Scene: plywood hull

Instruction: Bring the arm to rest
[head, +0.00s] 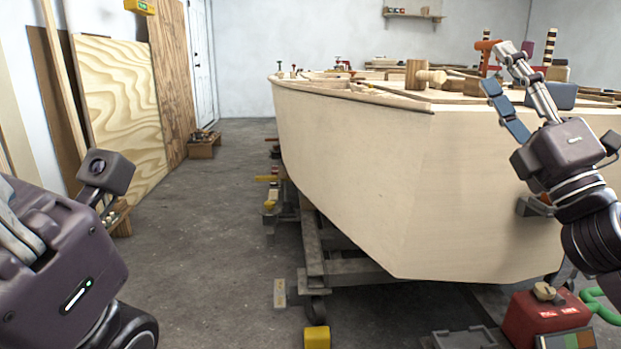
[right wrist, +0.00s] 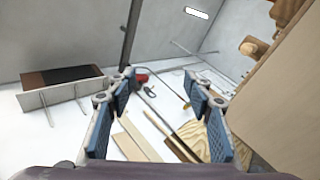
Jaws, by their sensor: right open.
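My right gripper (head: 527,92) is raised at the right of the head view, in front of the plywood hull (head: 345,160). Its blue-padded fingers stand apart, pointing up over the hull's top edge. In the right wrist view my right gripper (right wrist: 165,92) is open with nothing between its pads. The hull's pale side (right wrist: 290,105) is at the right of that view, apart from the fingers. My left gripper (head: 50,255) is at the lower left of the head view. Its body shows, but its fingertips are cut off or hidden.
The hull rests on a wheeled cradle (head: 340,268).

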